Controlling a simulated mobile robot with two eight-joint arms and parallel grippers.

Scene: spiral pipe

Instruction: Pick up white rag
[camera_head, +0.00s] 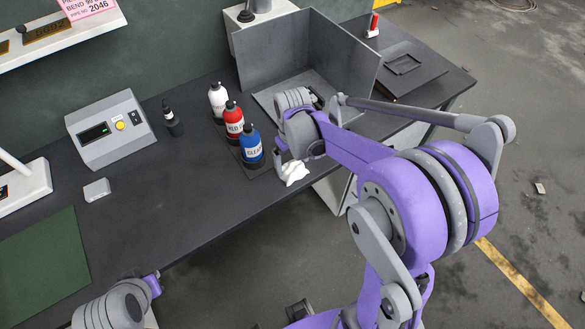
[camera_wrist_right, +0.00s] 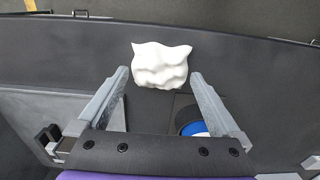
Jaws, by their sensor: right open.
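The white rag (camera_head: 292,174) lies crumpled at the front edge of the dark workbench, beside the blue-labelled bottle. It also shows in the right wrist view (camera_wrist_right: 160,64), just beyond the fingertips. My right gripper (camera_head: 287,160) is above and close to the rag. In the wrist view my right gripper (camera_wrist_right: 158,76) is open, with one finger on each side of the rag's near edge and nothing held. In the head view the arm and wrist hide part of this gripper. Part of my left arm shows at the bottom left, but its gripper is not visible.
White, red and blue bottles (camera_head: 251,146) stand in a row beside the rag. A grey open-sided box (camera_head: 330,50) stands behind my right wrist. A control box (camera_head: 110,130), a small dark bottle (camera_head: 172,118) and a green mat (camera_head: 40,265) are farther left. The bench's middle is clear.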

